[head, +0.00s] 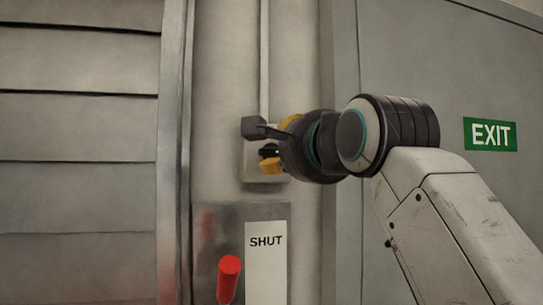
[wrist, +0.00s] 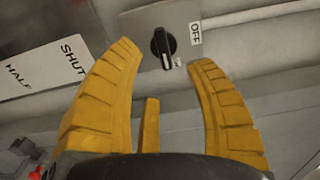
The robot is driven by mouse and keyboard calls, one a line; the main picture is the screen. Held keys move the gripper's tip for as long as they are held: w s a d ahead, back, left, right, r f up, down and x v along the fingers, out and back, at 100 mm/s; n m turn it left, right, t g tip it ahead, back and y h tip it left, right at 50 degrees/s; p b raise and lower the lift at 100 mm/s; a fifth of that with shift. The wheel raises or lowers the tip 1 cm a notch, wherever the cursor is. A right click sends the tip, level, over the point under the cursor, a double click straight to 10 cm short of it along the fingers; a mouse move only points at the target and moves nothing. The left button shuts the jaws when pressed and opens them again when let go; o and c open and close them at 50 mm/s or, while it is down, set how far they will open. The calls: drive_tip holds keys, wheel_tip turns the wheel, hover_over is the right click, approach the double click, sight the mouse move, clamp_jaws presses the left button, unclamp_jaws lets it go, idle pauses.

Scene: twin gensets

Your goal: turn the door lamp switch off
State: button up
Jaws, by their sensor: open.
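The door lamp switch is a black rotary knob (wrist: 162,43) on a grey plate (wrist: 182,20) in the wrist view. A white OFF label (wrist: 195,33) is at the plate's right side. The knob's white mark is at its lower end in that view, not toward the label. My gripper (wrist: 162,56) is open, its yellow fingers on either side of the knob, with no clear contact. In the head view, my gripper (head: 280,146) is in front of the pale switch box (head: 251,170) and hides much of it.
A metal panel with a SHUT label (head: 265,262) and a red handle (head: 229,278) is below the switch box. A conduit (head: 264,60) runs up from the box. Louvres (head: 78,125) are at left, and a grey door with an EXIT sign (head: 490,134) is at right.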

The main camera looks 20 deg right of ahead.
sight(276, 155)
drive_tip(key=shift+w+p, duration=0.3)
drive_tip(key=shift+w, duration=0.25)
drive_tip(key=shift+w+p, duration=1.1)
drive_tip(key=shift+w, duration=1.95)
clamp_jaws()
